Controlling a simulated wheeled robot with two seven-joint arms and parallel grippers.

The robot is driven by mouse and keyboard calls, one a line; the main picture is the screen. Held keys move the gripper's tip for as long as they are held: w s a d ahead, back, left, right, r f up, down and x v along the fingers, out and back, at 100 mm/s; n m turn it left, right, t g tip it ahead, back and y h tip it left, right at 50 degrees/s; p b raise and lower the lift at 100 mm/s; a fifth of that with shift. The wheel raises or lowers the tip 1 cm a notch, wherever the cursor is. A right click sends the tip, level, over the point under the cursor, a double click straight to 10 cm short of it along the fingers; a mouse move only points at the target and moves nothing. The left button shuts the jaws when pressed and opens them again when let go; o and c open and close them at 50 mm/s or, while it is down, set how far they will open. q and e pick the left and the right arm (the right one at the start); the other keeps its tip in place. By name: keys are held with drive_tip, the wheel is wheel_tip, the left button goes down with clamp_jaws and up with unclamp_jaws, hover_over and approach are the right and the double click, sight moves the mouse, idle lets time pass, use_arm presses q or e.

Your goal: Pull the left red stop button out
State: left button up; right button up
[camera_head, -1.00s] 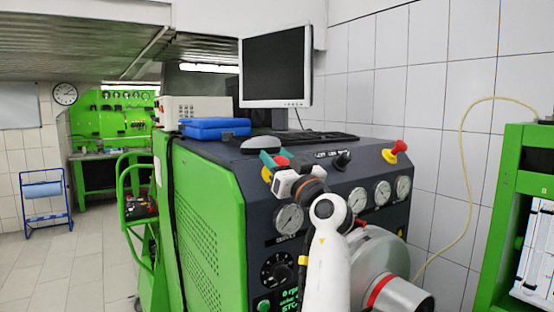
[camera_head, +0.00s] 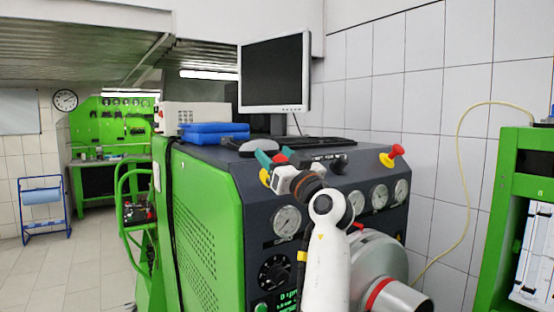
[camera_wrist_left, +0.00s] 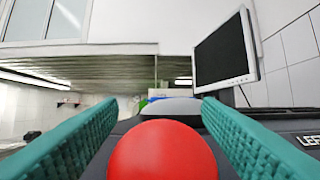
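The left red stop button (camera_wrist_left: 162,152) is a round red cap, seen large at the bottom of the left wrist view. In the head view the same button (camera_head: 281,158) shows partly behind my left gripper (camera_head: 271,164), at the top front left of the dark control panel. My left gripper also shows in the left wrist view (camera_wrist_left: 160,125). Its two teal fingers are apart, one on each side of the red cap, with a gap on both sides. My right gripper is in neither view.
The right red stop button (camera_head: 394,154), on a yellow base, sits at the panel's right. Gauges and a dial are below.

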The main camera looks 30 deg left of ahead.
use_arm(q)
drive_tip(key=shift+f, duration=0.1)
drive_tip(key=shift+s+d+f+b, duration=0.1)
drive_tip(key=shift+d+f+b, duration=0.2)
drive_tip(key=shift+d+b, duration=0.1)
drive_tip(key=b+v, duration=0.4)
drive_tip(key=v, duration=0.7)
drive_tip(key=shift+r+b, duration=0.15)
drive_tip(key=shift+b, duration=0.25)
